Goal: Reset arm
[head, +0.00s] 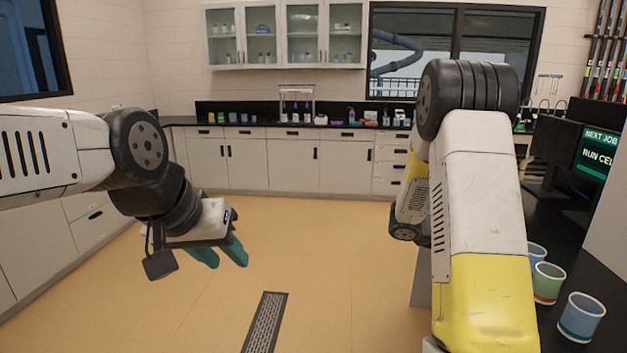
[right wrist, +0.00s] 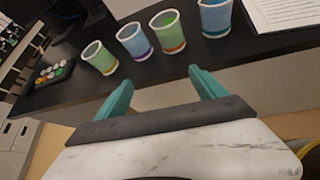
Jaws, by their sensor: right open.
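My left gripper (head: 229,265) hangs over the open floor at the left of the head view. Its two teal fingers point down and stand apart with nothing between them. My right gripper (right wrist: 161,75) is open and empty in the right wrist view, its teal fingers spread wide. Its fingertips point towards the edge of a dark counter (right wrist: 180,68), short of the cups on it. In the head view my right arm rises in front at the right, and its gripper is hidden.
A blue cup (right wrist: 216,18), a green cup with an orange base (right wrist: 168,32) and two other cups stand on the counter. A paper sheet (right wrist: 285,12) and a dark tray (right wrist: 50,75) lie nearby. A monitor (head: 597,150) stands at the right. The central floor is clear around a drain grate (head: 265,322).

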